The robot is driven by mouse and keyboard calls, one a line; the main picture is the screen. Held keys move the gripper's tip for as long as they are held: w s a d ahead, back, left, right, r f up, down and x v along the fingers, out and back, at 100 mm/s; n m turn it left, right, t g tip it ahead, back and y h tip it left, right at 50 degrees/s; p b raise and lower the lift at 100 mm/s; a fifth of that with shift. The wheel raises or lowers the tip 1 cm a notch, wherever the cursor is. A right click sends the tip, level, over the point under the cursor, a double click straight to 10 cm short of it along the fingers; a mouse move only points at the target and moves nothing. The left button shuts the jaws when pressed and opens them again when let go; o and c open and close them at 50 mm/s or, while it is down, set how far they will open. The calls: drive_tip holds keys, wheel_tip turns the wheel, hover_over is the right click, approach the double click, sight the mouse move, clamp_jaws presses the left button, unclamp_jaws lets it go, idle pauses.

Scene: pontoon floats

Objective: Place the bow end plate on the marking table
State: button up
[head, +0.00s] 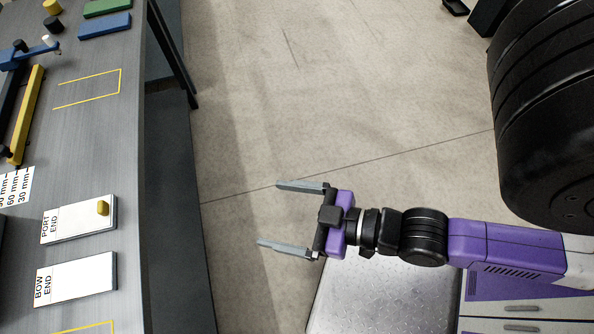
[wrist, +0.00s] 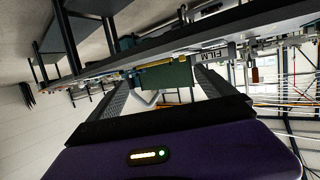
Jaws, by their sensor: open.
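A white slab lettered BOW END (head: 85,279) lies flat on the grey bench (head: 120,150) at the lower left of the head view. It has a bare top. My gripper (head: 268,214) is open and empty, over the floor to the right of the bench, with its two grey fingers pointing left toward it. The fingers also show in the wrist view (wrist: 163,82), with nothing held between them. I cannot tell which surface is the marking table; the grey bench bears yellow outlines.
A yellow bar (head: 27,115), a blue block (head: 104,25) and a green block (head: 106,7) are farther up the bench. The floor beside the bench is clear.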

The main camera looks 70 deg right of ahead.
drive_tip(key=s+r, duration=0.4)
drive_tip(key=s, duration=0.1)
drive_tip(key=shift+s+d+r+m+h, duration=0.15)
drive_tip(key=shift+d+r+m+h, duration=0.15)
drive_tip(key=shift+d+m+h, duration=0.1)
idle(0.8)
